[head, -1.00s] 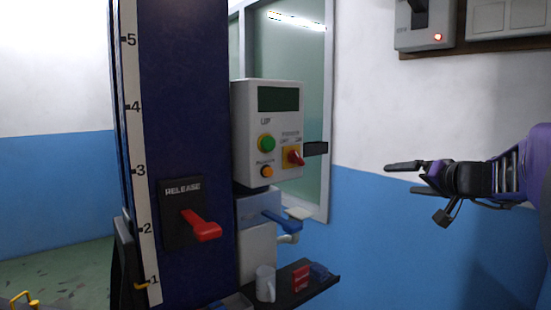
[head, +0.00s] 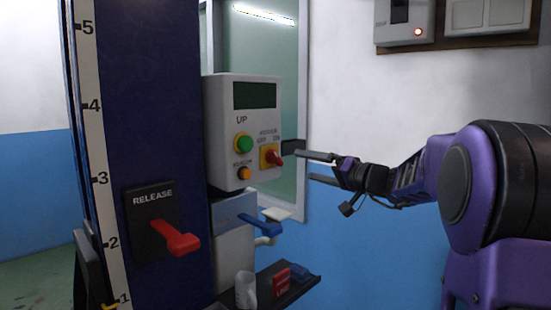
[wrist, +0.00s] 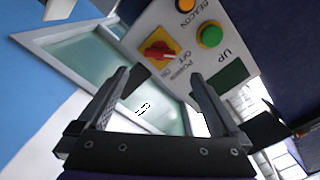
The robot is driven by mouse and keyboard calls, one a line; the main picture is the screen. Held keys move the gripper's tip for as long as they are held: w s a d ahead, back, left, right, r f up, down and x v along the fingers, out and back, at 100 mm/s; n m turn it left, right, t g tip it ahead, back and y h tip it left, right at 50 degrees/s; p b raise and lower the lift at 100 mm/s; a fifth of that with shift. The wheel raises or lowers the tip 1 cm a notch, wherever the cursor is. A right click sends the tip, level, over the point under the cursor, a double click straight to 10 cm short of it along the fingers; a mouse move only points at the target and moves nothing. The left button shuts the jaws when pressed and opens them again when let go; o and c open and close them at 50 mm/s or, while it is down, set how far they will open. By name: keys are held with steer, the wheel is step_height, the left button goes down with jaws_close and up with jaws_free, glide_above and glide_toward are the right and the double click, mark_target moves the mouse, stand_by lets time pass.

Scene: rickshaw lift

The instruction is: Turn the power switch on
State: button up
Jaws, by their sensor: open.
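The power switch is a red rotary knob (head: 274,158) on a yellow plate, marked POWER with OFF and ON, on the front of a grey control box (head: 243,125). Its knob also shows in the wrist view (wrist: 158,50), upside down, ahead of my fingers and slightly left of centre. My gripper (head: 310,167) is open and empty, to the right of the box in the head view, apart from the knob. In the wrist view the two fingers (wrist: 160,97) spread wide below the switch. The exact gap to the knob is hard to judge.
A green UP button (head: 243,143) and orange BEACON button (head: 244,173) sit beside the switch. A blue column (head: 150,90) with a red release lever (head: 176,240) stands left. Below is a shelf (head: 300,283) with a mug (head: 245,290). A window is behind.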

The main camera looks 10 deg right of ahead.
mark_target(278, 159)
steer(key=p+x, duration=0.2)
steer(key=x, duration=1)
steer(key=shift+c, duration=0.2)
steer(key=c, duration=1.2)
